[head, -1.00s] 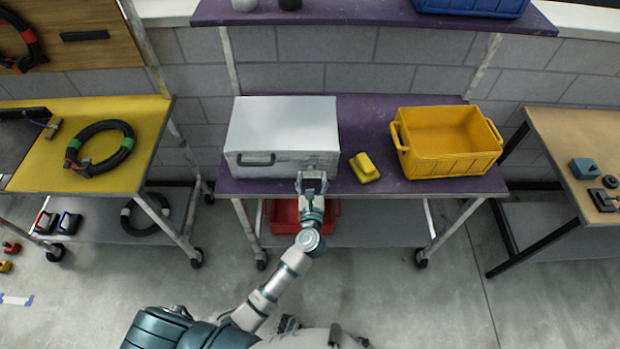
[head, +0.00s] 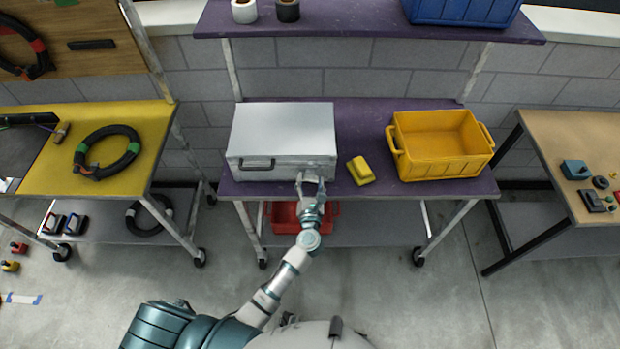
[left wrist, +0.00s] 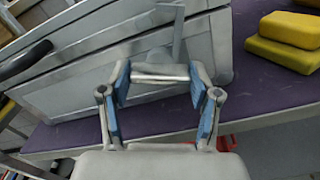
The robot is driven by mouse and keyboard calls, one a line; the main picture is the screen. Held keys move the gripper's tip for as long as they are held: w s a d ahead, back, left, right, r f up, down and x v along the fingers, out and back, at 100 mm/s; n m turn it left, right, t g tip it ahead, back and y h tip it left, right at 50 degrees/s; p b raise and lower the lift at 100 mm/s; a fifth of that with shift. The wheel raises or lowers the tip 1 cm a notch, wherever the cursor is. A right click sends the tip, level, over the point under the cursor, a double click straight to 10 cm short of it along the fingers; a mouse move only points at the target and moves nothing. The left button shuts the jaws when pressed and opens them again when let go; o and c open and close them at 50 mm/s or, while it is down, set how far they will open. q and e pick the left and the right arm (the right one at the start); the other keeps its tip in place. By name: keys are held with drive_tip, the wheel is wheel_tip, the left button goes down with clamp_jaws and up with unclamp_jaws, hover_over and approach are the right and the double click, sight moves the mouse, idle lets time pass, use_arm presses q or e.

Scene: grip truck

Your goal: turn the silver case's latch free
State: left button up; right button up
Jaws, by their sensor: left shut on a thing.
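The silver case (head: 282,130) lies closed on the purple bench, its dark handle (head: 257,163) on the front face. The case also fills the upper part of the left wrist view (left wrist: 75,78). My left gripper (head: 311,180) is at the right part of the case's front. In the left wrist view its blue-padded fingers (left wrist: 158,90) are shut on the latch (left wrist: 160,72), a small metal bar between the fingertips. A flat metal piece stands up behind the bar. The latch's exact angle is hard to tell. My right gripper is not seen.
On the purple bench (head: 375,195), a yellow block (head: 361,171) lies right of the case, then a yellow bin (head: 440,168). A red bin (head: 283,217) sits on the shelf below. A yellow table (head: 50,180) stands left, a wooden-topped one (head: 570,130) right.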

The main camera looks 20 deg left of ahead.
use_arm(q)
drive_tip(key=m+p, duration=0.2)
drive_tip(key=shift+r+m, duration=0.1)
drive_tip(key=shift+m, duration=0.3)
drive_tip(key=m+p, duration=0.4)
drive_tip(key=shift+d+m, duration=0.1)
drive_tip(key=shift+m, duration=0.2)
drive_tip(key=m+p, duration=0.1)
drive_tip(key=m, duration=0.1)
drive_tip(key=m+p, duration=0.2)
drive_tip(key=shift+s+f+m, duration=0.1)
drive_tip(key=shift+f+m, duration=0.1)
drive_tip(key=shift+m, duration=0.1)
drive_tip(key=shift+f+m+p, duration=0.1)
drive_tip(key=shift+m+p, duration=0.2)
drive_tip(key=shift+m, duration=0.5)
drive_tip(key=shift+s+f, duration=0.1)
drive_tip(key=o, duration=1.1)
drive_tip(key=shift+o, duration=0.2)
drive_tip(key=shift+w, duration=0.2)
